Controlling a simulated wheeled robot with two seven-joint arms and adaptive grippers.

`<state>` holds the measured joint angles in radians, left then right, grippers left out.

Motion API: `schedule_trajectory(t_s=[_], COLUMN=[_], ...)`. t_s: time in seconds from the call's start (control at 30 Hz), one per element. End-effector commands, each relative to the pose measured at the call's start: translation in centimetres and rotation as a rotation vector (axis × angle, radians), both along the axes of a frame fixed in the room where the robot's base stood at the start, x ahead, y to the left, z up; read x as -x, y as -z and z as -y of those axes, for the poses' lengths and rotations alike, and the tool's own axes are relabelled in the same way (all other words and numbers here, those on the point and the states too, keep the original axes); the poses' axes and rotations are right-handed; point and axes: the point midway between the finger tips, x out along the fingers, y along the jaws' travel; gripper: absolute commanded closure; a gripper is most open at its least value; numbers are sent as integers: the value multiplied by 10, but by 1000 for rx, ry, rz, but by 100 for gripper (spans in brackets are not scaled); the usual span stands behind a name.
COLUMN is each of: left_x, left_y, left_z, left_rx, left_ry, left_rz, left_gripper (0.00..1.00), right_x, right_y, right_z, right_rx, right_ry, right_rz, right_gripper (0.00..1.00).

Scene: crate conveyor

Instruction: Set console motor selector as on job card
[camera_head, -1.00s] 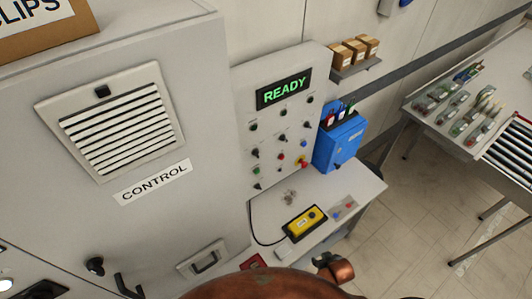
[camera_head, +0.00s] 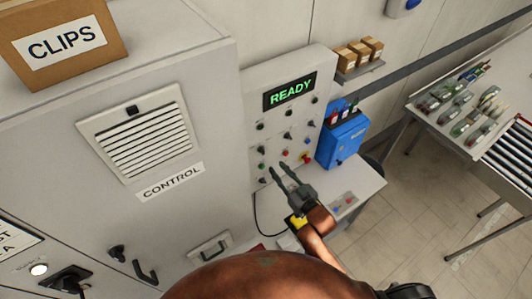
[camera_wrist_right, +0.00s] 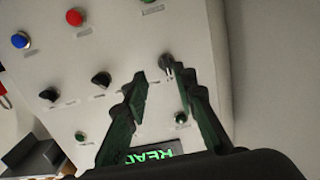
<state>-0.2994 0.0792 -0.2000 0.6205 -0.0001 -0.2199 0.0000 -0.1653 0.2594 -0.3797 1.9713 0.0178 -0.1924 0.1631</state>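The grey console panel (camera_head: 290,75) has a green READY display (camera_head: 290,91) and rows of buttons and black selector knobs. My right gripper (camera_head: 277,169) is open and empty in front of the panel's lower left part. In the right wrist view the panel shows upside down, and the open fingers (camera_wrist_right: 153,75) point at it. One selector knob (camera_wrist_right: 167,65) shows at the right-hand fingertip; I cannot tell whether they touch. Two more knobs (camera_wrist_right: 101,79) (camera_wrist_right: 48,94) lie to the left. Their labels are too small to read. I cannot make out a job card. My left gripper is not in view.
The CONTROL cabinet (camera_head: 205,120) stands left of the panel, with a CLIPS box (camera_head: 105,65) on top. A blue holder (camera_head: 341,140) is at the panel's right. A yellow device lies on the shelf (camera_head: 365,185) below, partly hidden by my arm. A parts table (camera_head: 425,128) is farther right.

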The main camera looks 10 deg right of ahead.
Motion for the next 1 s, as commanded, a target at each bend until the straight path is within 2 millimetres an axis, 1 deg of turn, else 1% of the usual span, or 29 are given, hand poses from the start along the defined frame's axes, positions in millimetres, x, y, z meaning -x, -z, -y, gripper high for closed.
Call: schedule_trajectory(t_s=[0.03, 0.13, 0.27, 0.4, 0.6, 0.77, 0.97, 1.0], left_x=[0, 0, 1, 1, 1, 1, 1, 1], left_y=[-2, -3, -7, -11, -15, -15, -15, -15], left_z=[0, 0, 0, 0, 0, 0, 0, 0], left_rx=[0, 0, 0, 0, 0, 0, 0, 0], left_ry=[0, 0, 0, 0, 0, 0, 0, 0], left_rz=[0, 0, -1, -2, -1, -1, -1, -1], left_gripper=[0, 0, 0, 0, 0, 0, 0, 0], right_x=[-3, -9, -26, -47, -69, -74, -74, -74], right_y=[-9, -16, -17, -17, -15, -14, -14, -14], right_z=[-5, -10, -18, -26, -34, -37, -37, -37], right_rx=[-9, -17, -18, -16, -16, -17, -16, -16], right_ry=[-11, -20, -20, -19, -19, -18, -18, -19], right_rz=[24, 43, 44, 44, 42, 41, 41, 41], right_gripper=[75, 75, 75, 75, 75, 75, 75, 76])
